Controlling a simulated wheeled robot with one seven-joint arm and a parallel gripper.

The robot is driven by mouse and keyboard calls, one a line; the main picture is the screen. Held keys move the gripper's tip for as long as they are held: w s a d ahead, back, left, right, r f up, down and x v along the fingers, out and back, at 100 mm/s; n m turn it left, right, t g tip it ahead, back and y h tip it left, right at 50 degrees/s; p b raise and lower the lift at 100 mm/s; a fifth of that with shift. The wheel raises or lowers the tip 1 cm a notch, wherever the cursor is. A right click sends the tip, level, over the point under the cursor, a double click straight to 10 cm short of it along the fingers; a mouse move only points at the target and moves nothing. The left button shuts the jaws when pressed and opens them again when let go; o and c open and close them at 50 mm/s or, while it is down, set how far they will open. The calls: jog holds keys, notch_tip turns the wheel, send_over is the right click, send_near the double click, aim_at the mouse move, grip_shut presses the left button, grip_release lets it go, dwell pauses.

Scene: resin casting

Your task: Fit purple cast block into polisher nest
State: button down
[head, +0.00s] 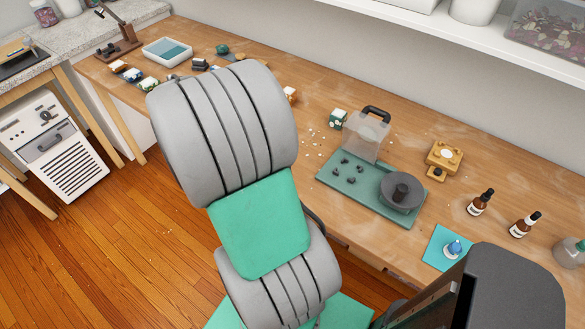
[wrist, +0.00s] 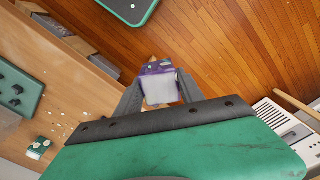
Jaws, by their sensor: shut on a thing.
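In the wrist view my gripper (wrist: 159,92) is shut on the purple cast block (wrist: 155,70). The block has a purple part and a pale, whitish face, and is held over the wooden floor, off the workbench. In the head view my arm hides the gripper and block. The polisher is a green plate (head: 328,178) on the workbench, with a grey disc (head: 402,205) at its right. Several small dark pegs (head: 352,181) stand on its left part and look like the nest, with nothing between them. The plate's edge also shows in the wrist view (wrist: 30,75).
A clear guard (head: 365,140) with a black handle stands behind the pegs. A green-and-white block (head: 338,118) sits left of it. A yellow fixture (head: 444,156) and brown bottles (head: 480,204) are to the right. White crumbs lie on the bench left of the plate.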

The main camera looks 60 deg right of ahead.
jog(key=s+d+r+m+b, duration=0.1)
jog(key=s+d+r+m, duration=0.4)
jog(key=s+d, duration=0.45)
jog(key=s+d+r+m+b, duration=0.1)
jog(key=s+d+r+m, duration=0.1)
jog(key=s+d+m, duration=0.6)
jog(key=shift+n, duration=0.9)
jog(key=s+d+f+p, duration=0.1)
jog(key=s+d+f, duration=0.2)
jog(key=d, duration=0.1)
jog(key=s+d+f+p, duration=0.1)
jog(key=s+d+f, duration=0.2)
jog(key=s, duration=0.1)
jog(key=s+d+f, duration=0.3)
jog(key=s+d, duration=0.1)
jog(key=shift+s+d+f+p, duration=0.2)
jog(key=shift+d+f+p, duration=0.15)
jog(key=shift+f+p, duration=0.05)
notch_tip(320, 180, down, 3)
jog(key=shift+w+r+p, duration=0.1)
jog(key=shift+r+p, duration=0.1)
jog(key=shift+p, duration=0.25)
jog(key=shift+f, duration=0.3)
jog(key=c, duration=0.7)
grip_release()
